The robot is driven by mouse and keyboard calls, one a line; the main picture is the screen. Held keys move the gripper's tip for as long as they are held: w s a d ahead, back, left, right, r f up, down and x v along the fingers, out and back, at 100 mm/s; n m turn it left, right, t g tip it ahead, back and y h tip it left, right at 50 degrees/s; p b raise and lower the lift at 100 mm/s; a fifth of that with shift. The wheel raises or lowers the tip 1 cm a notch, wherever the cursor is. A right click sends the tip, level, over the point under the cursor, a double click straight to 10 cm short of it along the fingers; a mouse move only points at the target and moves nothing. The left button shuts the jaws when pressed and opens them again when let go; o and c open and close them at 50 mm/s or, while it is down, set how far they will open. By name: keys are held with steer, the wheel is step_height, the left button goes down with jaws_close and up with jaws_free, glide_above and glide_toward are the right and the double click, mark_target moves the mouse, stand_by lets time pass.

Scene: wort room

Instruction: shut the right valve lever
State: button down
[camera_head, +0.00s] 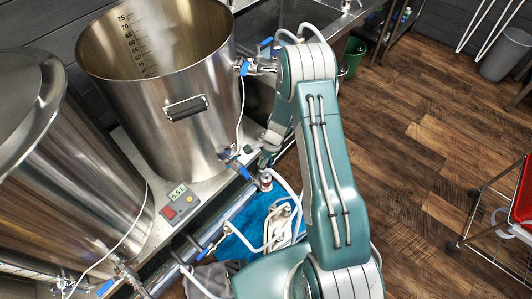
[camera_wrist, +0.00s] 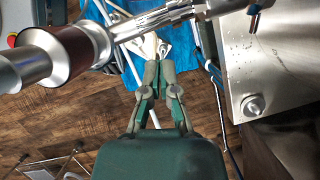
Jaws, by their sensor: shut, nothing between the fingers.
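Several blue valve levers show in the head view, and I cannot tell for sure which is the right one. One blue lever (camera_head: 245,173) is at the low valve by the open steel kettle (camera_head: 150,105), close to my gripper. Another blue lever (camera_head: 245,68) is higher, at the kettle's right side. My gripper (camera_head: 262,162) points down beside the low valve, partly hidden by my arm. In the wrist view my gripper (camera_wrist: 162,65) is shut and empty, below a steel valve pipe (camera_wrist: 150,22). A blue lever tip (camera_wrist: 254,18) shows at the upper right, apart from the fingers.
A second steel vessel (camera_head: 60,170) stands at the left. White hoses and a blue cloth (camera_head: 240,235) lie below the valves. A red-topped wire cart (camera_head: 505,215) stands right; the wooden floor (camera_head: 430,130) between is clear.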

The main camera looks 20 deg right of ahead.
mark_target(242, 169)
steer(key=a, duration=0.2)
steer(key=s+a, duration=0.1)
steer(key=a, duration=0.1)
steer(key=shift+f, duration=0.1)
